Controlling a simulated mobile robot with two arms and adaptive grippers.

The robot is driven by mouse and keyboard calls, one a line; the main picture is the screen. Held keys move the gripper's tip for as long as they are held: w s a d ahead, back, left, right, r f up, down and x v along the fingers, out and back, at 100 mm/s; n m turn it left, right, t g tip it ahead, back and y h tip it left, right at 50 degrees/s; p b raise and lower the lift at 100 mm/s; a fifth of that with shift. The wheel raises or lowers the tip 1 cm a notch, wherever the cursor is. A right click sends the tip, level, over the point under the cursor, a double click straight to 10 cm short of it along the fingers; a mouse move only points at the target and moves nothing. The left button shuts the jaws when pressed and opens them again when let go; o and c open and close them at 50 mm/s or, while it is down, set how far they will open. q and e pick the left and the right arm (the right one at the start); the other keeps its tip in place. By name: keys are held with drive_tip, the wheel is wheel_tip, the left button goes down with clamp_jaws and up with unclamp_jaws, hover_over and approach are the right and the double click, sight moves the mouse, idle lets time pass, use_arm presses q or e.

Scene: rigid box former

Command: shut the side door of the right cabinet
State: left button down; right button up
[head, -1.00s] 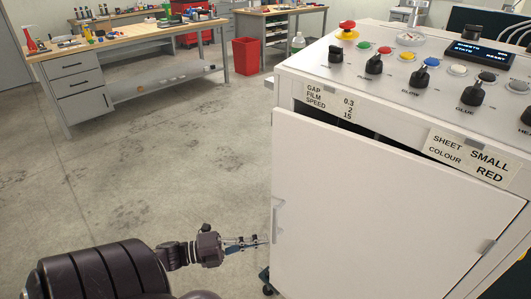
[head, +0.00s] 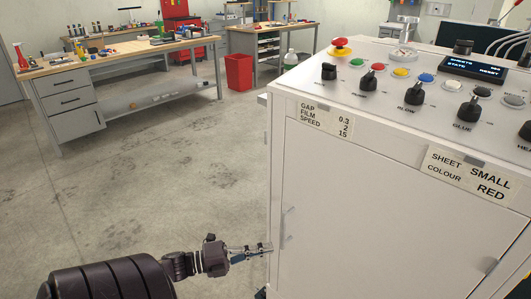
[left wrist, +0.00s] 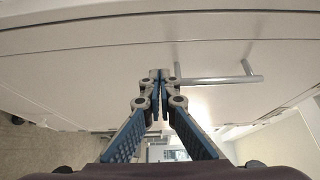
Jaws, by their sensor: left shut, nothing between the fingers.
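The white side door (head: 375,215) of the right cabinet (head: 276,120) lies flush in its frame in the head view, with only a thin seam around it. Its bar handle (head: 286,228) is near the door's left edge. In the left wrist view the door (left wrist: 90,75) fills much of the picture, and the handle (left wrist: 215,79) is just right of the fingertips. My left gripper (head: 268,247) is shut and empty, with its tips at or very near the door by the handle. I cannot tell whether they touch. My right gripper is out of view.
The cabinet top carries a sloped control panel with several knobs and a red emergency button (head: 340,46). A workbench (head: 130,50) and a red bin (head: 239,72) stand behind to the left. The floor (head: 150,170) left of the cabinet is clear.

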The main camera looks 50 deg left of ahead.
use_arm(q)
drive_tip(key=v, duration=1.2)
drive_tip(key=s+d+f+n+g+y, duration=0.25)
drive_tip(key=f+n+y, duration=0.35)
drive_tip(key=f, duration=0.9)
drive_tip(key=s+d+f+n+g+y, duration=0.3)
drive_tip(key=f+n, duration=0.5)
drive_tip(key=f, duration=0.7)
drive_tip(key=s+d+f+n+g, duration=0.3)
drive_tip(key=s+d+f+g, duration=0.1)
drive_tip(key=s+d+f, duration=0.3)
drive_tip(key=s+d+f+n+g, duration=0.4)
drive_tip(key=s+d+f, duration=0.3)
drive_tip(key=s+d, duration=0.3)
drive_tip(key=d+g, duration=0.1)
drive_tip(key=d, duration=0.1)
drive_tip(key=shift+s+d+f+h+p, duration=0.25)
drive_tip(key=shift+d+f+h+p, duration=0.05)
drive_tip(key=shift+d+h+p, duration=0.1)
